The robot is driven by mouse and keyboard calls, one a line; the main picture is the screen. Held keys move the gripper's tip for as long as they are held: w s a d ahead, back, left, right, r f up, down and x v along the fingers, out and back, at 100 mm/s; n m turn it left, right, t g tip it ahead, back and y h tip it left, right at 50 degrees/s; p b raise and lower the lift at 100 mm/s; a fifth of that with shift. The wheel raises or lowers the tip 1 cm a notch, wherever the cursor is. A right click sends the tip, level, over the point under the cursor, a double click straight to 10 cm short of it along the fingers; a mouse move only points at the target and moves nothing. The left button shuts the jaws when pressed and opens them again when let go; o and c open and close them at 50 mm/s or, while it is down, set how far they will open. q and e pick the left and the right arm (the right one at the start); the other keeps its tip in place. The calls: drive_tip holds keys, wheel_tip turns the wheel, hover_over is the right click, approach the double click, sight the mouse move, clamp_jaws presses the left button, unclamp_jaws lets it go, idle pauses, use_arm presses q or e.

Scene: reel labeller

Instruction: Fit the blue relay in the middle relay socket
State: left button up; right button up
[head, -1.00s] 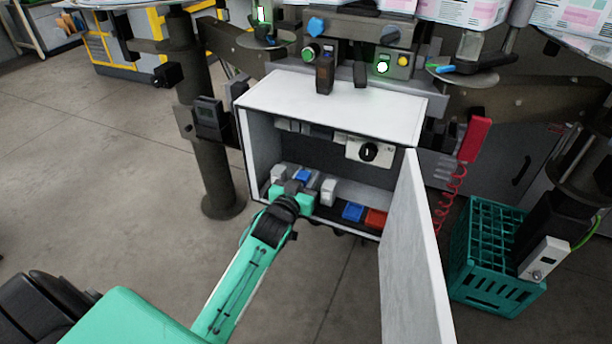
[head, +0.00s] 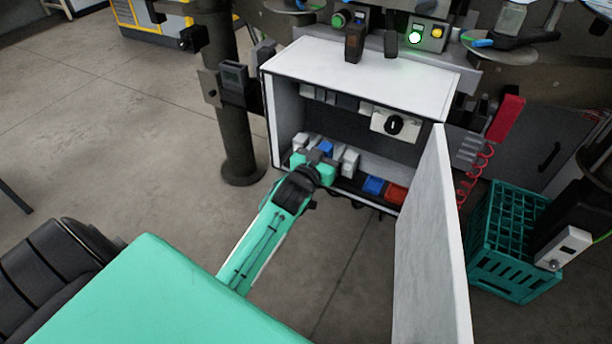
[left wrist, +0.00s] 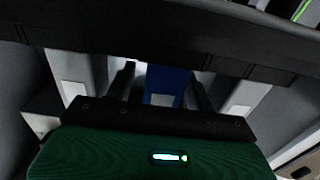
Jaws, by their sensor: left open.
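The blue relay (head: 326,148) stands in the row at the back left of the open cabinet, with a white relay (head: 350,162) on its right and another white one on its left. My left gripper (head: 317,160) is at this row, in front of the blue relay and partly covering it. In the left wrist view the blue relay (left wrist: 168,82) lies between the two dark fingers (left wrist: 163,88), which are open and apart. The middle socket under the relay is hidden, so I cannot tell how deep it sits. My right gripper is out of view.
A blue block (head: 373,185) and a red block (head: 396,194) lie at the cabinet's front right. The cabinet door (head: 432,240) stands open on the right. A rotary switch (head: 394,124) is on the upper right inside. A teal crate (head: 515,240) stands beyond the door.

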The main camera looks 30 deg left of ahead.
use_arm(q)
drive_tip(key=s+p, duration=0.1)
drive_tip(key=s, duration=1.2)
drive_tip(key=shift+s+d, duration=0.4)
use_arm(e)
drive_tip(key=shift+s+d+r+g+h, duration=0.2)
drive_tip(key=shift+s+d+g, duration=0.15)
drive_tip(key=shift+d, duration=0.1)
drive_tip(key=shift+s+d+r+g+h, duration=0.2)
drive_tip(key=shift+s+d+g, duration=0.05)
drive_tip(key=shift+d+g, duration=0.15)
